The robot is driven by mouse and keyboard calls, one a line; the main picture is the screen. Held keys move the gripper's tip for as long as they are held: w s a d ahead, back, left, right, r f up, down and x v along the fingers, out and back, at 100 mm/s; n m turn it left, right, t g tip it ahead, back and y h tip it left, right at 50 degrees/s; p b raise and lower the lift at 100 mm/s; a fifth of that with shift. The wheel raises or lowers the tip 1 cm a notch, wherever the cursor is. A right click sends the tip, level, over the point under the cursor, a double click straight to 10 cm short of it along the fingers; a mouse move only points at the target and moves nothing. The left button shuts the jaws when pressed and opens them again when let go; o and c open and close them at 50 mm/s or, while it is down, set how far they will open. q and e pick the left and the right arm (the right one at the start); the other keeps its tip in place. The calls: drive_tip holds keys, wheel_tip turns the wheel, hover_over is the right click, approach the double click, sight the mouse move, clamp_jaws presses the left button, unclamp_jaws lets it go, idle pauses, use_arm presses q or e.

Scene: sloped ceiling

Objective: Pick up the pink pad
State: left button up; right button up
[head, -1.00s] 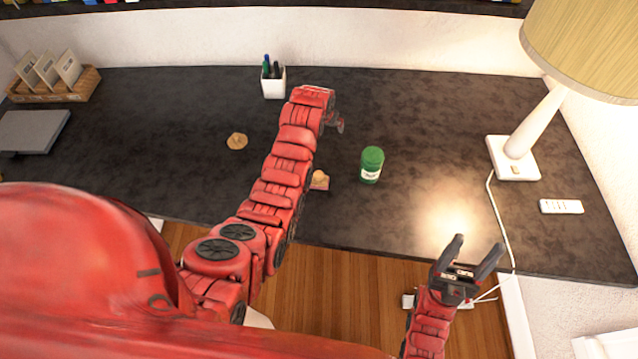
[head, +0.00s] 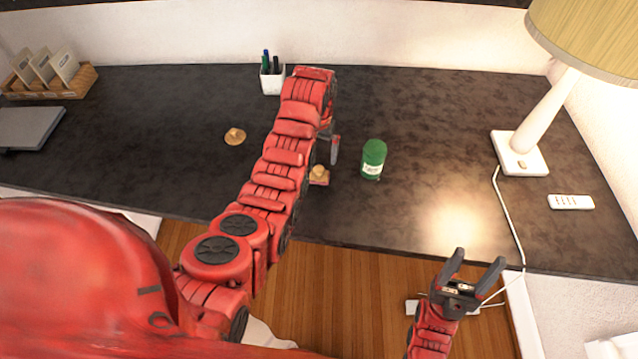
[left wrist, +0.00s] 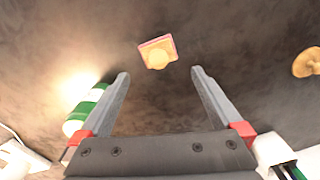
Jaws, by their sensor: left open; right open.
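The pink pad (head: 322,182) lies on the dark desk near its front edge, with a round tan knob-like piece on top. My left arm partly hides it in the head view. In the left wrist view the pad (left wrist: 171,42) shows its pink rim, just beyond the gap between the fingertips. My left gripper (left wrist: 160,73) is open and empty above the desk, apart from the pad; one finger (head: 335,150) shows in the head view. My right gripper (head: 480,256) is open and empty near the desk's front edge at the right.
A green jar (head: 373,160) stands right of the pad. A round tan piece (head: 235,136) lies to the left. A white pen cup (head: 271,82) stands at the back, and a lamp (head: 520,153) and a white remote (head: 571,202) at the right. The desk between jar and lamp is clear.

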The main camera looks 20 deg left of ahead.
sight(319, 169)
use_arm(q)
wheel_tip(319, 169, down, 3)
drive_tip(key=shift+r+p, duration=0.2)
drive_tip(key=shift+p, duration=0.65)
drive_tip(key=shift+s+f+p, duration=0.1)
drive_tip(key=shift+f+p, duration=0.35)
wheel_tip(319, 169, down, 3)
drive_tip(key=shift+d+r+p, duration=0.1)
drive_tip(key=shift+d+p, duration=0.05)
drive_tip(key=shift+p, duration=0.65)
drive_tip(key=shift+s+f, duration=0.1)
drive_tip(key=shift+f, duration=0.9)
drive_tip(key=shift+c, duration=0.3)
drive_tip(key=c, duration=1.2)
